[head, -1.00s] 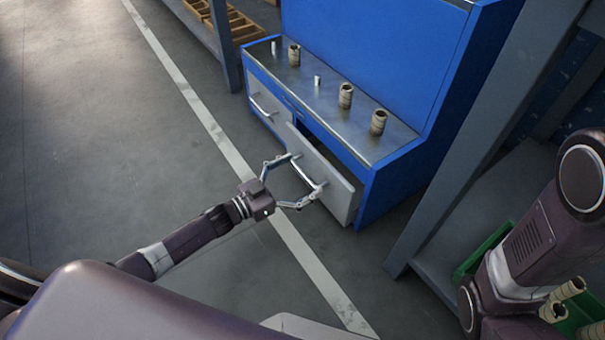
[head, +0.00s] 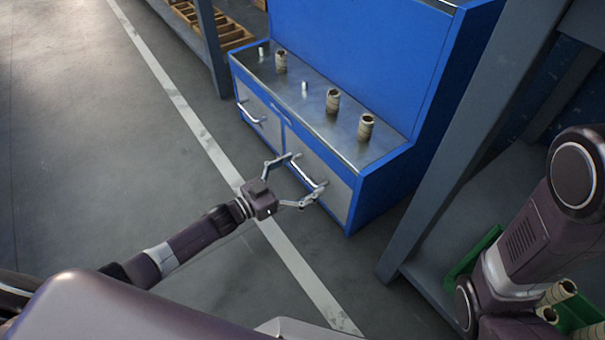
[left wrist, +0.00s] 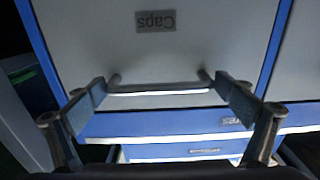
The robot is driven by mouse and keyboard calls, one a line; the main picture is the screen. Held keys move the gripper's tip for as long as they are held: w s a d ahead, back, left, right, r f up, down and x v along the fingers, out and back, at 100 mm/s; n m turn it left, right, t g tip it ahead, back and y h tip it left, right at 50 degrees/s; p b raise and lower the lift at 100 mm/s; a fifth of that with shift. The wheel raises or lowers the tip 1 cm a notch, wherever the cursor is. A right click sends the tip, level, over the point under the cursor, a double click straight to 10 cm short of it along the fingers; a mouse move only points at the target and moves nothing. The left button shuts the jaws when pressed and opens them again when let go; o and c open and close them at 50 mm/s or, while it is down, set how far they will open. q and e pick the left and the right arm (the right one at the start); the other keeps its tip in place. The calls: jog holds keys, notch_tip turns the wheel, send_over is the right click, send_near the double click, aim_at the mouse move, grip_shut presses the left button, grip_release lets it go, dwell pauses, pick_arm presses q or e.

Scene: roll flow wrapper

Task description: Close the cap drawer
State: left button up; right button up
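The cap drawer (head: 335,190) is the right-hand grey drawer in the blue cabinet, and its front looks flush with the cabinet face. In the left wrist view its front (left wrist: 205,50) carries a "Caps" label, which appears upside down. Its bar handle (head: 308,176) also shows in the left wrist view (left wrist: 160,90). My left gripper (head: 292,180) is open, with its fingers spread near the two ends of the handle; in the left wrist view the fingers (left wrist: 160,95) flank the bar. I cannot tell whether they touch it. My right gripper is out of view; only my right arm shows.
Several cardboard tubes (head: 333,101) and small white pieces stand on the cabinet's metal top (head: 310,115). A second drawer (head: 258,115) is to the left. A grey post (head: 440,170) and a green crate (head: 470,262) with tubes are at the right. The floor at left is clear.

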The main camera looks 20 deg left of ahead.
pick_arm(q)
jog(key=shift+w, duration=0.1)
jog(key=v, duration=1.2)
dwell(0.4)
